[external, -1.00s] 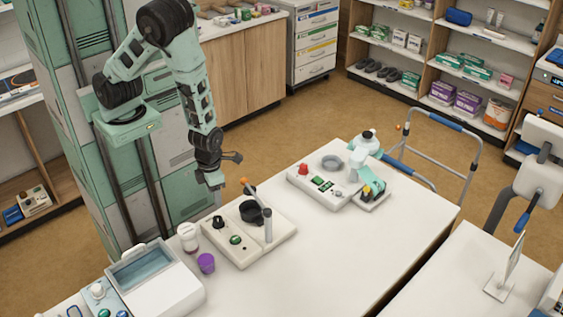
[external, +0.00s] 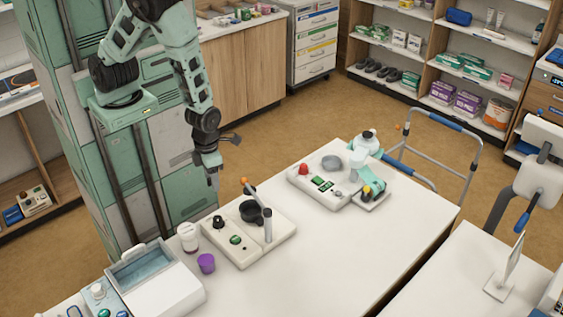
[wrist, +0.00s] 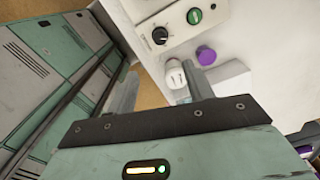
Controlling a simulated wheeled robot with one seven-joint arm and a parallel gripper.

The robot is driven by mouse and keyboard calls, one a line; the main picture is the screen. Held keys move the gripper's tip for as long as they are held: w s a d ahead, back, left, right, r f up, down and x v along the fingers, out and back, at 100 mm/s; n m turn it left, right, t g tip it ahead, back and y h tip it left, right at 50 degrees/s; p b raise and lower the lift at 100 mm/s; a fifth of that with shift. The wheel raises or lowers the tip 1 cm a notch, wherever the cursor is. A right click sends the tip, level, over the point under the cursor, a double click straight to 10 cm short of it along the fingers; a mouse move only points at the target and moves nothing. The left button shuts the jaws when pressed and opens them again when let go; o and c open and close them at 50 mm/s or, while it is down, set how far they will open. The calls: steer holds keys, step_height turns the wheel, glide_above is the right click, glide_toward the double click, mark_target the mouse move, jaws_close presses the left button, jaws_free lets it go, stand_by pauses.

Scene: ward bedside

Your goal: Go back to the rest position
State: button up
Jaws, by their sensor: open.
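My gripper (external: 213,180) hangs from my raised arm, above the back edge of the white table (external: 330,245), fingers pointing down. In the wrist view its two fingers (wrist: 160,90) stand apart with nothing held between them. Beyond the fingers, the wrist view shows a white lidded jar (wrist: 176,78) and a purple cup (wrist: 206,55). The jar (external: 188,237) and the cup (external: 206,263) stand on the table, in front of and to the left of my gripper in the external view.
A cream device (external: 240,250) with a knob, green button and upright post stands near my gripper. A second device (external: 325,185) with a red knob stands farther right. A white bin (external: 140,262) is at the left. The table's right front is clear.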

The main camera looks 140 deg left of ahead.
steer(key=s+a+r+n+y+b, duration=0.1)
steer(key=s+a+n+y+b, duration=0.1)
steer(key=a+n+b, duration=0.45)
steer(key=s+a+r+n+y+b, duration=0.2)
steer(key=a+n+b, duration=0.35)
steer(key=n, duration=0.25)
steer(key=s+d+n+h+b, duration=0.3)
steer(key=s+n+b, duration=0.4)
steer(key=s+n, duration=0.3)
steer(key=d+n, duration=0.1)
steer(key=n, duration=0.3)
steer(key=shift+f, duration=0.2)
stand_by(0.9)
